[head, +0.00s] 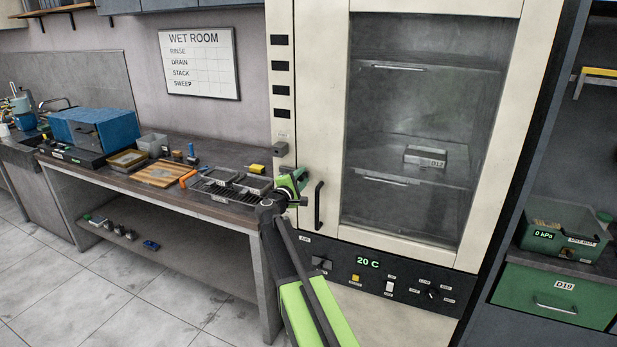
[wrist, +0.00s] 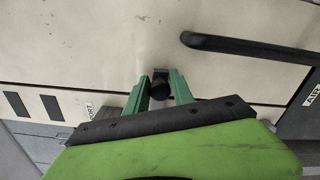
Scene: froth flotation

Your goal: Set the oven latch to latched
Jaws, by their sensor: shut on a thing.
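The oven (head: 310,60) is a tall cream cabinet with a glass door, and the door looks closed. The oven latch (wrist: 160,86) is a small black knob on the cream front, seen in the wrist view between the green fingers. My gripper (head: 302,184) is at the left edge of the door, just left of the black door handle (head: 319,205). In the wrist view my gripper (wrist: 159,84) is shut on the latch knob. The fingers hide most of the latch in the head view, and I cannot tell its setting.
The black door handle also shows close by in the wrist view (wrist: 245,47). A control panel (head: 390,283) reading 20 C lies below the door. A bench (head: 225,208) with trays and a rack stands to the left. The tiled floor (head: 120,290) is clear.

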